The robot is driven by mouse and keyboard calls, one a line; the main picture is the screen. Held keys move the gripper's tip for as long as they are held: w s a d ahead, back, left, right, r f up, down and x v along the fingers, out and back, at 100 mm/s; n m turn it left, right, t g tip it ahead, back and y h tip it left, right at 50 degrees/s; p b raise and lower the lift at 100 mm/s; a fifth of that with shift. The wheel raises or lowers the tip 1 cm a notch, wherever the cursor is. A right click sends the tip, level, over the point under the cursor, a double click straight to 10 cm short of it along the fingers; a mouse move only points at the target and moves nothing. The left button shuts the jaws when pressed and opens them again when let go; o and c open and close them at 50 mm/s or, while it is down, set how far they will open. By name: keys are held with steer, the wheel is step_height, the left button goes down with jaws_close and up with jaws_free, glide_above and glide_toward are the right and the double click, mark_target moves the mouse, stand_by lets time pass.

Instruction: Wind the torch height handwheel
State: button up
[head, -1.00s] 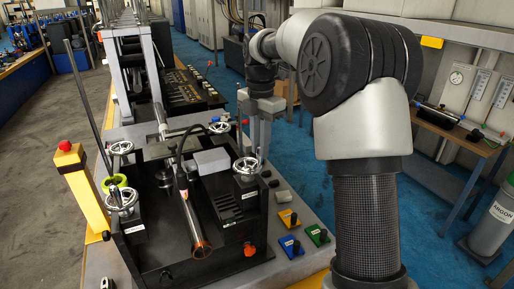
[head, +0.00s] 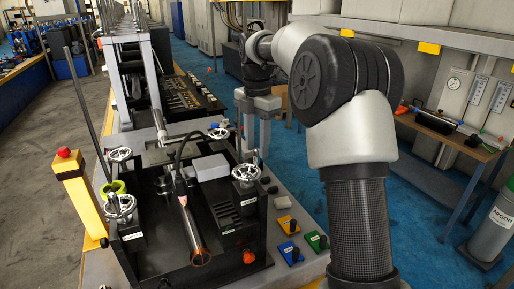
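Several spoked chrome handwheels stand on the black machine (head: 160,262): front left (head: 121,206), back left (head: 119,155), back right (head: 218,131) and front right (head: 246,171). Their labels are too small to read, so I cannot tell which one sets torch height. The torch (head: 188,225), a slim slanted tube, lies over the middle of the machine. My gripper (head: 256,147) points down behind and slightly right of the front-right handwheel. Its two fingers look parted with nothing between them. The fingertips are partly hidden behind that handwheel, and contact with it cannot be judged.
A yellow post with a red button (head: 78,195) stands at the left. Yellow, blue and green switch boxes (head: 288,224) sit right of the machine. A thin upright rod (head: 88,115) rises at the left. Blue floor (head: 305,175) is open at the right.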

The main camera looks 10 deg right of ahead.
steer(key=shift+r, duration=2.3)
step_height(320, 180, up, 7)
steer(key=s+a+r+m+t+h, duration=0.1)
steer(key=s+a+r+m, duration=0.1)
steer(key=s+m, duration=0.4)
steer(key=s+a+r+m+t, duration=0.15)
steer(key=s+m, duration=0.25)
steer(key=s, duration=0.4)
steer(key=s+f+m+t, duration=0.1)
steer(key=s+f+m, duration=0.5)
steer(key=s, duration=0.3)
steer(key=s+d+f+m+t+y, duration=0.1)
steer(key=s+f+m+t, duration=0.1)
steer(key=s+f+m, duration=0.5)
steer(key=shift+s+f+m, duration=0.2)
steer(key=shift+s+m, duration=0.2)
steer(key=shift+s, duration=0.45)
